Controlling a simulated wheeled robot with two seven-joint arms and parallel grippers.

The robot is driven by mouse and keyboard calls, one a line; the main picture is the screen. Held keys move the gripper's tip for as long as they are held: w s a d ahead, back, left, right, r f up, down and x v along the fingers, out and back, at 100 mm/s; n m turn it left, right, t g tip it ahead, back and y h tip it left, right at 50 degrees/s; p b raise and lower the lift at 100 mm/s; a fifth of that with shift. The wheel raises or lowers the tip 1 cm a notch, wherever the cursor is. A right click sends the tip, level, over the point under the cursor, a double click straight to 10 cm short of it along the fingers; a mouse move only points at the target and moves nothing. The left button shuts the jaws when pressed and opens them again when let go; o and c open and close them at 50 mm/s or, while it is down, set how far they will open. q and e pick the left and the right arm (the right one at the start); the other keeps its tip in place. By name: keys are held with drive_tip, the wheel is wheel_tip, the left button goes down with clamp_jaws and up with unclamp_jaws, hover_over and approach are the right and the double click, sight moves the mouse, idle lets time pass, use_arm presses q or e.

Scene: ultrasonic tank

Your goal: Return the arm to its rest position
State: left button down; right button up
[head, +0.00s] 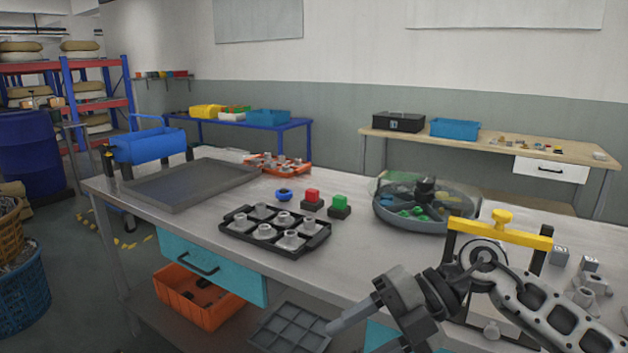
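My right arm comes in from the lower right, and its gripper (345,319) hangs over the front edge of the workbench (350,262), at the lower middle of the view. It is apart from the parts on the bench. I see no object in it, but its fingers are seen too much side-on to tell whether they are open. My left arm and gripper are not in view.
A black tray (239,239) of grey fittings, red (312,195) and green (339,202) buttons and a round bowl (384,213) stand on the bench. A yellow-topped frame (525,238) stands close behind my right arm. A grey tray (190,184) lies far left.

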drive_tip(key=s+a+r+m+t+y, duration=0.2)
drive_tip(key=a+m+t+y, duration=0.15)
drive_tip(key=a+y, duration=0.3)
drive_tip(key=d+f+m+t+h, duration=0.6)
drive_tip(key=f+m+t, duration=0.15)
drive_tip(key=m, duration=0.45)
drive_tip(key=d+f+m+t+h, duration=0.65)
drive_tip(key=f+m, duration=0.25)
drive_tip(key=m, duration=0.4)
drive_tip(key=s+d+f+m+g+h, duration=0.2)
drive_tip(key=s+f+m+g+h, duration=0.1)
drive_tip(key=s+f, duration=0.8)
drive_tip(key=shift+s+d+f+g, duration=0.15)
drive_tip(key=shift+d+g, duration=0.2)
drive_tip(key=shift+g, duration=0.5)
